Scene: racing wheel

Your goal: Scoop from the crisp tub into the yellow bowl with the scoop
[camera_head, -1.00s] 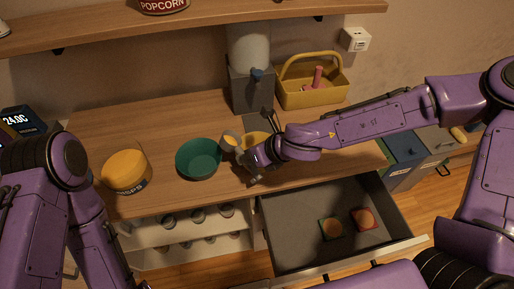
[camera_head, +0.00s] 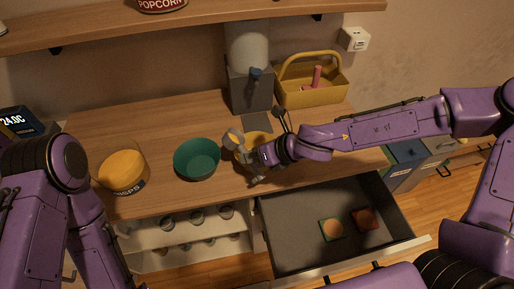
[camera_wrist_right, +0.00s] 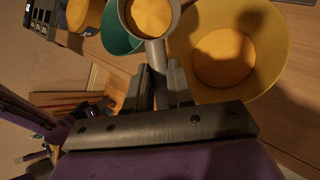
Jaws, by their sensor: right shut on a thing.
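The crisp tub (camera_head: 122,172), a yellow-orange tub with a dark label, stands at the left of the counter. My right gripper (camera_head: 256,160) is shut on the handle of the grey scoop (camera_wrist_right: 158,52). The scoop's cup holds a flat orange fill (camera_wrist_right: 152,16). The yellow bowl (camera_wrist_right: 268,62) is right beside the scoop in the right wrist view, with an orange round area in its bottom; I cannot tell whether that is crisps. In the head view the bowl (camera_head: 256,136) is partly hidden by my right gripper. My left gripper is out of view.
A green bowl (camera_head: 197,160) stands between the tub and the yellow bowl. A grey dispenser (camera_head: 250,90) and yellow basket (camera_head: 312,92) stand at the back. An open drawer (camera_head: 290,225) with two small coasters juts out below the counter.

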